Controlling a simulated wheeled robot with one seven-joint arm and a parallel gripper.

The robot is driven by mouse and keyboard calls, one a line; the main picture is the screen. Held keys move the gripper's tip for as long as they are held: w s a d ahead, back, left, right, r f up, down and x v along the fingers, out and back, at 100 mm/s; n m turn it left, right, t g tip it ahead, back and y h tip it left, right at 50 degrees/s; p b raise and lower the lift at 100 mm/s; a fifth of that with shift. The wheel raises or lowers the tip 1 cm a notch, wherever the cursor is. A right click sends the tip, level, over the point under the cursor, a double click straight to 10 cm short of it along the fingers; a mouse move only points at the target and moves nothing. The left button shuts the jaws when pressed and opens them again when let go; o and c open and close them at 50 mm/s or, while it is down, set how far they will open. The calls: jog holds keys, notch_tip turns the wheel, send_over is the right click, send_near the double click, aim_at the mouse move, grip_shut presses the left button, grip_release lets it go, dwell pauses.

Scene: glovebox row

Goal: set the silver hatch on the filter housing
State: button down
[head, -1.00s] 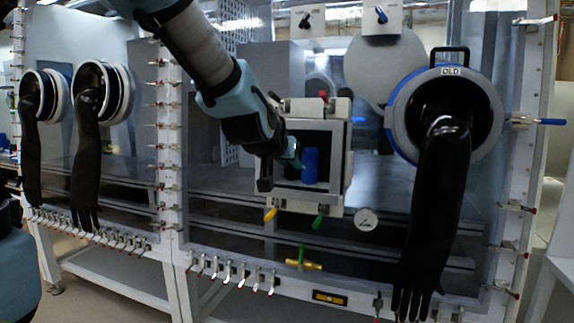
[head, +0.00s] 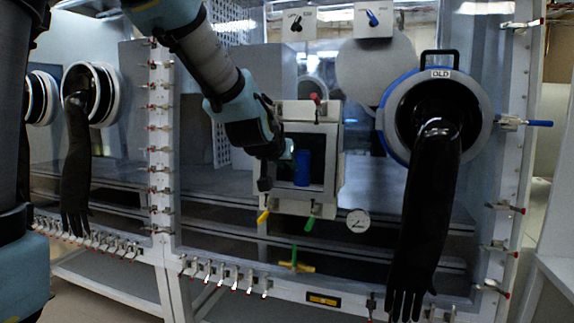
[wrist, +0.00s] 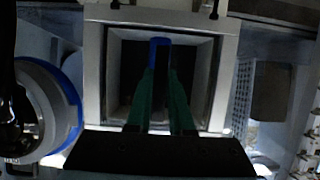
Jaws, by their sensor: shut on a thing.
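The filter housing (head: 330,180) is a pale square box on the glovebox front, with coloured levers below it. It fills the middle of the wrist view (wrist: 225,55). Inside its square frame is a dark, shaded panel (wrist: 195,75), which I take for the silver hatch; its seating is too dark to judge. A blue upright grip (head: 303,168) stands at its middle and shows in the wrist view (wrist: 159,45). My gripper (wrist: 161,78) has its green fingers closed around this blue grip. The fingers hide part of it, and my wrist covers the housing's left edge in the head view.
A round port marked OLD (head: 438,105) with a hanging black glove (head: 425,210) is close on the right. A grey disc (head: 375,70) is above. More gloves (head: 77,165) hang at left.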

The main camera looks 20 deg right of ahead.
jog(key=shift+w+d+f, duration=0.15)
jog(key=shift+w+d, duration=1.25)
jog(key=shift+w, duration=0.1)
dwell(2.2)
jog(key=c, duration=0.7)
grip_release()
jog(key=shift+f, duration=0.15)
jog(key=p+v, duration=0.2)
jog(key=v, duration=0.9)
jog(key=w+a+f+n+g+y, duration=0.1)
jog(key=a+f+n+y, duration=0.15)
jog(key=a+f, duration=0.5)
jog(key=w+a+f+n+g+y, duration=0.1)
jog(key=a+f+g+y, duration=0.3)
jog(key=a, duration=0.6)
jog(key=s+a+f+n, duration=0.1)
jog(key=s+a+f, duration=0.2)
jog(key=a, duration=0.2)
jog(key=s+a+f+n+g+y, duration=0.1)
jog(key=s+a+f, duration=0.2)
jog(key=a, duration=0.2)
jog(key=s+a+f+n+g+p, duration=0.1)
jog(key=s+a+f+n, duration=0.1)
jog(key=a, duration=0.3)
jog(key=shift+s+a+f+y, duration=0.2)
jog(key=shift+s+f+y, duration=0.2)
jog(key=shift+f, duration=0.3)
